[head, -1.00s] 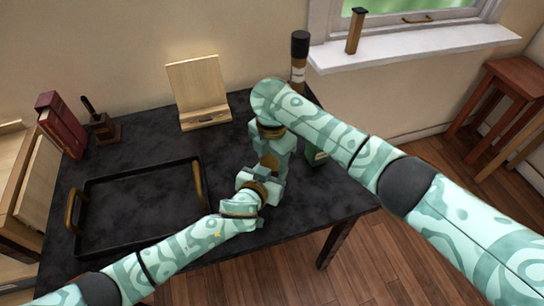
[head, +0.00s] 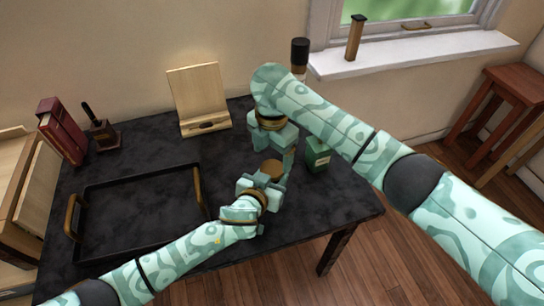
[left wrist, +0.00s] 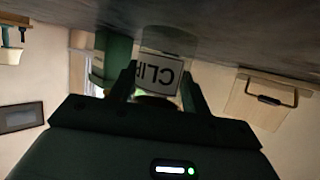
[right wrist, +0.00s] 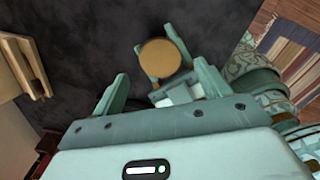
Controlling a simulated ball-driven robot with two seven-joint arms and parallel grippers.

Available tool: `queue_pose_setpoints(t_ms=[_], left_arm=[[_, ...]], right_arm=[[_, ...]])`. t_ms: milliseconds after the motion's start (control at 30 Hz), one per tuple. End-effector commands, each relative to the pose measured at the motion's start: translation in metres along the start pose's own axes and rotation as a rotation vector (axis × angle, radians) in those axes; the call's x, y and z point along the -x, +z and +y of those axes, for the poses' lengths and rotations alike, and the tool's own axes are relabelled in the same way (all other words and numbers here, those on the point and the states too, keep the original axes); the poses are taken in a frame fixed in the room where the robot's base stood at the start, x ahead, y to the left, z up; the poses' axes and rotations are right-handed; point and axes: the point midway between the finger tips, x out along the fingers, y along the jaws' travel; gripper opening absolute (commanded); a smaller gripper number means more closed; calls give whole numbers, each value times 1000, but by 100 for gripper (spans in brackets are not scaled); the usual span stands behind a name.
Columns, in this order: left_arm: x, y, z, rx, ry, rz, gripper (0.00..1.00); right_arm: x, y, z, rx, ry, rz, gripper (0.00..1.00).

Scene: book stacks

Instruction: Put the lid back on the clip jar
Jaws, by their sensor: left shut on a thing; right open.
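The clip jar (left wrist: 168,44) is clear, with a white label reading CLIP, upside down in the left wrist view. My left gripper (left wrist: 160,80) is shut on it from the side; in the head view this gripper (head: 272,181) is over the table's right part. The round tan lid (right wrist: 160,58) shows from above between the left gripper's fingers, over the jar; it also shows in the head view (head: 272,168). Whether it is fully seated cannot be told. My right gripper (right wrist: 160,76) is open, above and apart from the lid. The jar is hidden in the head view.
A green container (head: 318,153) stands just right of the grippers. A black tray (head: 133,172) with brown handles fills the table's left part.

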Motion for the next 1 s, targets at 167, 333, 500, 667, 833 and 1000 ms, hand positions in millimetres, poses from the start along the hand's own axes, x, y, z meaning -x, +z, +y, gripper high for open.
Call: queue_pose_setpoints(t_ms=[167,333,500,667,833,1000], left_arm=[[0,0,0,0,0,0,0],[0,0,0,0,0,0,0],[0,0,0,0,0,0,0],[0,0,0,0,0,0,0],[0,0,0,0,0,0,0],[0,0,0,0,0,0,0]], right_arm=[[0,0,0,0,0,0,73],[20,1,1,154,4,-2,72],[35,0,0,300,0,-1,72],[35,0,0,300,0,0,72],[30,0,0,297,-1,1,72],[9,0,0,296,-3,2,72]])
